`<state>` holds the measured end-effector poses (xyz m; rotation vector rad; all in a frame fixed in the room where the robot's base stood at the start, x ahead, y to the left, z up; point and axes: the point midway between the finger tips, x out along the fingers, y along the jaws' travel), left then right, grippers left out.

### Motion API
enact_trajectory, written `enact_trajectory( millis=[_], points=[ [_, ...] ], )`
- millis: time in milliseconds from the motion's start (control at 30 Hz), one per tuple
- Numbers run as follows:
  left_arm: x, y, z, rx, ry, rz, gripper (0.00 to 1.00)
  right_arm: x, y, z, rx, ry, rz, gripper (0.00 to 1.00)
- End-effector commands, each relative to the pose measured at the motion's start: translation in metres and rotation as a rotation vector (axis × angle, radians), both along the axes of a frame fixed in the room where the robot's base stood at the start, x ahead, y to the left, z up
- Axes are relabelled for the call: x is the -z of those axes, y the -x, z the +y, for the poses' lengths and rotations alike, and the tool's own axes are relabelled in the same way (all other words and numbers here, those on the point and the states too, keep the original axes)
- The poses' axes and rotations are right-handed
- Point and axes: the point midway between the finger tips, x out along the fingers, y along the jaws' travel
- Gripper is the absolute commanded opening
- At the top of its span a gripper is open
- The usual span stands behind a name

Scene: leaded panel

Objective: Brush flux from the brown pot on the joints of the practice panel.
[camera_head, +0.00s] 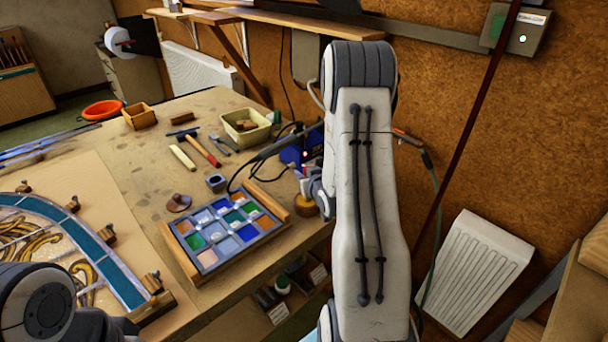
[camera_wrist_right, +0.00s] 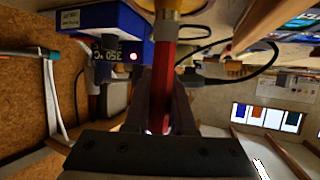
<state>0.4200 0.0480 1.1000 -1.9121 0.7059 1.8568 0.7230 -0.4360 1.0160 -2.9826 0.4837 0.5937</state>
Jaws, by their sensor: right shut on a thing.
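The practice panel (camera_head: 228,229), a grid of blue, green, white and peach glass squares, lies between wooden strips near the table's front edge. The brown pot (camera_head: 304,206) stands right of it, partly hidden by my right arm. My right gripper (camera_head: 302,178) is above the pot, mostly covered by its own arm. In the right wrist view it is shut on the red handle of a brush (camera_wrist_right: 163,85). The brush's brass ferrule meets the top edge there, so its bristles are out of sight; whether they touch the pot I cannot tell. My left gripper is out of view.
A blue soldering station (camera_head: 291,155) with cables stands behind the pot, close to my right gripper. A small grey pot (camera_head: 216,182), a brown round item (camera_head: 179,202) and a red-handled hammer (camera_head: 205,150) lie behind the panel. A larger leaded panel (camera_head: 75,245) fills the left.

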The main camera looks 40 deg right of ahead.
Motion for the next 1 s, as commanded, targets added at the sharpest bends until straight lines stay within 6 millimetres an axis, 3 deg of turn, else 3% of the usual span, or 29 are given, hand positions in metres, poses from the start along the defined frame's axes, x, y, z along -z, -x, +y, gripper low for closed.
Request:
enact_trajectory(
  millis=[367, 1000],
  points=[
    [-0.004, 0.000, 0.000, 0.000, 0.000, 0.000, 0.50, -0.005, 0.000, 0.000, 0.000, 0.000, 0.001, 0.00],
    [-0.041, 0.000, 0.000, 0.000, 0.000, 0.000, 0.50, -0.056, 0.000, 0.000, 0.000, 0.000, -0.001, 0.00]
  ],
)
